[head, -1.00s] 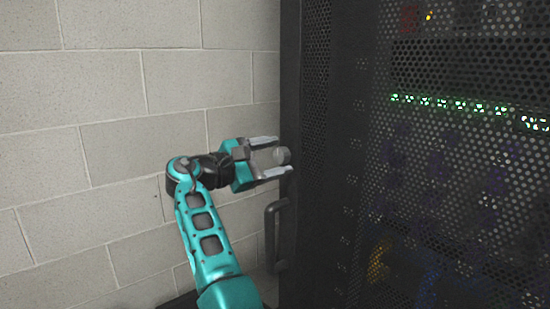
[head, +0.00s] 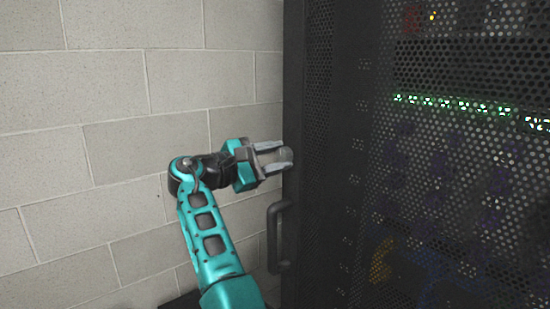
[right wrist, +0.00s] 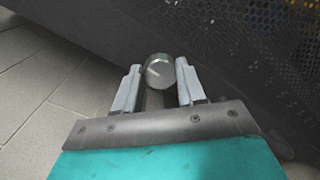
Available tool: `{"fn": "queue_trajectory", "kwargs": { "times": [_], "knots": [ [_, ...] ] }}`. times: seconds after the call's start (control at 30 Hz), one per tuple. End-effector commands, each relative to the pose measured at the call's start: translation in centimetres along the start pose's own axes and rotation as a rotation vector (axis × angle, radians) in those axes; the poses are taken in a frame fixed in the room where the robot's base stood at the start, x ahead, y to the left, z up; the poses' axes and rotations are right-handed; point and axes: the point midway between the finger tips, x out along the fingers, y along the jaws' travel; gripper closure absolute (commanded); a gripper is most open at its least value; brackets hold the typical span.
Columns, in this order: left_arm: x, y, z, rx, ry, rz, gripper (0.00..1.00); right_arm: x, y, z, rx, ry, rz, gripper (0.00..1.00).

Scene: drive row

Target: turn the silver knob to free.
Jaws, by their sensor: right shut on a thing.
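The silver knob (right wrist: 159,71) is a short round metal cylinder on the dark cabinet door, with a light line across its face in the right wrist view. In the head view the knob (head: 287,155) sits near the door's left edge, above the handle, and is partly covered by the fingers. My right gripper (head: 283,156) is shut on the knob, one finger on each side. It also shows in the right wrist view (right wrist: 158,82). My left gripper is not in view.
A black bar handle (head: 277,237) stands out from the door just below the gripper. The perforated rack door (head: 460,75) fills the right side, with green lights behind it. A grey block wall (head: 90,85) is at the left.

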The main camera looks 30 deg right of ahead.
Motion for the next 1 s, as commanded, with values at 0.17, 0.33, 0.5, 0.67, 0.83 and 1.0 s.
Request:
{"fn": "queue_trajectory", "kwargs": {
  "times": [0.17,0.33,0.5,0.67,0.83,1.0],
  "knots": [
    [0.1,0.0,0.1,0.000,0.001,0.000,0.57,0.1,-0.1,0.0,0.067,0.000,-0.002,0.91],
    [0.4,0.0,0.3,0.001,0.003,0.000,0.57,0.1,-0.1,0.0,0.185,0.003,-0.006,0.91],
    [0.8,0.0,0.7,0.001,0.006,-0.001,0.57,0.1,-0.2,-0.1,0.339,0.008,-0.011,0.91],
    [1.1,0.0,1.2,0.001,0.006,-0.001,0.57,0.1,-0.2,-0.1,0.492,0.014,-0.016,0.91],
    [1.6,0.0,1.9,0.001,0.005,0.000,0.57,0.1,-0.3,-0.1,0.655,0.019,-0.020,0.91],
    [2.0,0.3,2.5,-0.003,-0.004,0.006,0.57,0.1,-0.3,-0.1,0.816,0.024,-0.025,0.91]
  ]
}}
